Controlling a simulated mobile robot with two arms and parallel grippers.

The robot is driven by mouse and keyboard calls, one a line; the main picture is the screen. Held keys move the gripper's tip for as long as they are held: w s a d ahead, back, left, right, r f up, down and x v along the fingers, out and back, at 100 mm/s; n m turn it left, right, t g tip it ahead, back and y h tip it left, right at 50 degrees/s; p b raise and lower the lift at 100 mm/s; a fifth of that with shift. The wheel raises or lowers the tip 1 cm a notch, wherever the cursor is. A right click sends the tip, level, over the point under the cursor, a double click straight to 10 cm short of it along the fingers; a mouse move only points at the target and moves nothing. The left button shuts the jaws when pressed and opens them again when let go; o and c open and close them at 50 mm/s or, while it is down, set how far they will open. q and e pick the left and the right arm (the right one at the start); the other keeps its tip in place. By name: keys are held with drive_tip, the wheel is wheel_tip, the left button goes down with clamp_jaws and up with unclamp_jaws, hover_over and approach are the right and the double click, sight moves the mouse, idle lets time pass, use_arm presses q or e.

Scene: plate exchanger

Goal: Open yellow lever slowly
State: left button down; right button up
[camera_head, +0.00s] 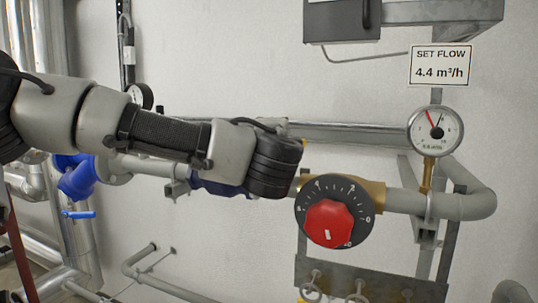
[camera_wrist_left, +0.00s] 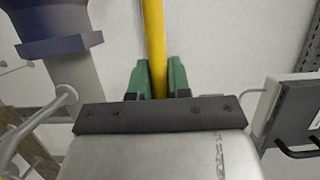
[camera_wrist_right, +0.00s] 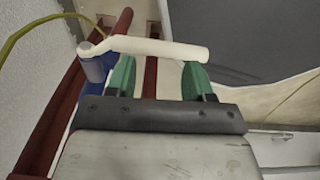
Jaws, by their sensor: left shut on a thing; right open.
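The yellow lever (camera_wrist_left: 154,45) shows in the left wrist view as a long straight bar running up out of the picture. My left gripper (camera_wrist_left: 156,80) is shut on it, with a green finger on each side of the bar. In the head view my left arm comes in from the left across the pipe, and its wrist hides the gripper and the lever. My right gripper (camera_wrist_right: 160,78) is open in the right wrist view. A pale handle-like bar (camera_wrist_right: 155,47) lies across the view just beyond its fingers; I cannot tell whether they touch.
A red knob (camera_head: 329,224) on a black dial is right of my left wrist. A gauge (camera_head: 436,129) stands under the "SET FLOW 4.4 m³/h" sign (camera_head: 441,65). A blue valve (camera_head: 76,176) and grey pipes are at left. A grey box (camera_head: 340,20) hangs above.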

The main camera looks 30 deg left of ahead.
use_arm(q)
drive_tip(key=shift+w+r+y, duration=0.2)
drive_tip(key=shift+w+y, duration=0.05)
drive_tip(key=shift+y, duration=0.15)
use_arm(e)
drive_tip(key=shift+s+f, duration=0.1)
drive_tip(key=shift+f, duration=0.2)
drive_tip(key=shift+a, duration=0.2)
use_arm(q)
drive_tip(key=c, duration=1.5)
unclamp_jaws()
drive_tip(key=o, duration=0.4)
drive_tip(key=shift+w+a+f, duration=0.1)
drive_tip(key=shift+a+f, duration=0.05)
use_arm(e)
drive_tip(key=shift+a, duration=0.1)
use_arm(q)
drive_tip(key=shift+o, duration=0.2)
use_arm(e)
drive_tip(key=shift+r, duration=0.1)
